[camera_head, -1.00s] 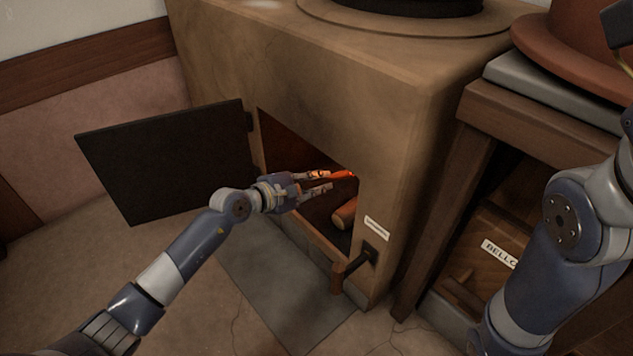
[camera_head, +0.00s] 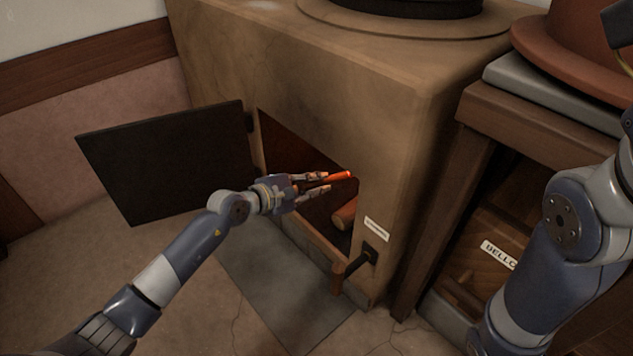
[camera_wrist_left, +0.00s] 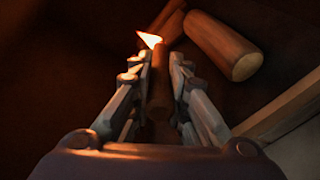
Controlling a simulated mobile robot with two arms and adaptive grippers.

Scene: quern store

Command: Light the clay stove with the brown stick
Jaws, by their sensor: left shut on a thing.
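The clay stove (camera_head: 400,130) fills the middle of the head view, with its dark door (camera_head: 165,160) swung open to the left. My left gripper (camera_head: 322,182) is inside the firebox opening and shut on the brown stick (camera_head: 340,176). The stick looks glowing orange-red there. In the left wrist view the brown stick (camera_wrist_left: 159,80) points forward between my left gripper's fingers (camera_wrist_left: 157,72), with a small bright flame (camera_wrist_left: 150,39) at its tip. Logs lie in the firebox: one (camera_wrist_left: 222,45) to the right of the tip, another (camera_wrist_left: 168,22) just beyond it. My right gripper is out of view.
A wooden stand (camera_head: 540,120) with a drawer stands to the right, bearing a reddish-brown rounded object (camera_head: 570,45). The floor before the stove is clear.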

